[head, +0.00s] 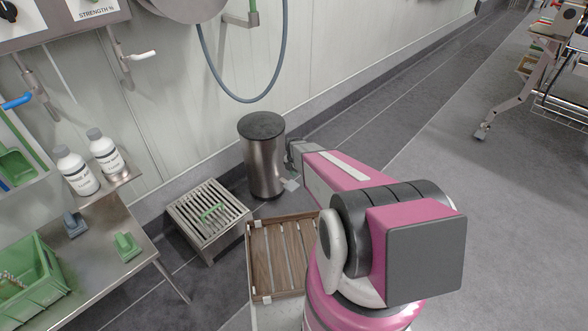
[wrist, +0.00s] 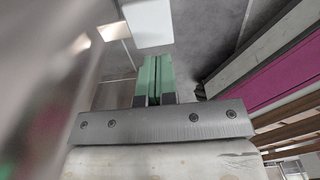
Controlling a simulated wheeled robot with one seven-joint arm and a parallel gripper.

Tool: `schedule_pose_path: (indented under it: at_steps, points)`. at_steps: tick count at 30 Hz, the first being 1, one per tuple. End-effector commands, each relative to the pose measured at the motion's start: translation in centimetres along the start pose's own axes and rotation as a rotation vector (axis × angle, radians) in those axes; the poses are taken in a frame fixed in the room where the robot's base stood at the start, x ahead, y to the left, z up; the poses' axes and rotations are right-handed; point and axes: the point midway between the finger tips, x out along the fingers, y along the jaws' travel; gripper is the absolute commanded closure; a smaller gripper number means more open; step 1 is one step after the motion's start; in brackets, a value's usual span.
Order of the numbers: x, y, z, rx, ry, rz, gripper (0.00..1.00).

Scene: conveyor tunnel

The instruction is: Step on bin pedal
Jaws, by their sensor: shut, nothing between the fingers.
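The bin (head: 264,165) is a round brushed-steel can with a dark lid (head: 261,125), upright on the floor by the wall. Its lid is shut. My gripper (wrist: 153,78) has two green fingers pressed together with nothing between them. In the wrist view a blurred metallic surface (wrist: 50,85) fills the left side, and a pale rectangle (wrist: 148,22) shows beyond the fingertips.
A slatted metal stand (head: 208,213) is left of the bin. A wooden slatted crate (head: 250,270) is in front. A hose hangs on the wall.

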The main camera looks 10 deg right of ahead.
Motion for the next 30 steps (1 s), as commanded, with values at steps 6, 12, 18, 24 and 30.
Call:
schedule_pose_path:
  at_steps: [6,12,18,24,30]
  points:
    - [4.4,0.1,0.1,0.001,0.001,-0.002,1.0]
    - [7.1,0.1,0.1,0.001,0.001,-0.001,1.0]
    - [8.3,0.0,0.0,0.002,0.0,-0.001,1.0]
    - [8.4,0.0,0.0,0.001,0.0,0.0,1.0]
    - [8.4,-0.1,0.0,0.001,0.001,0.005,1.0]
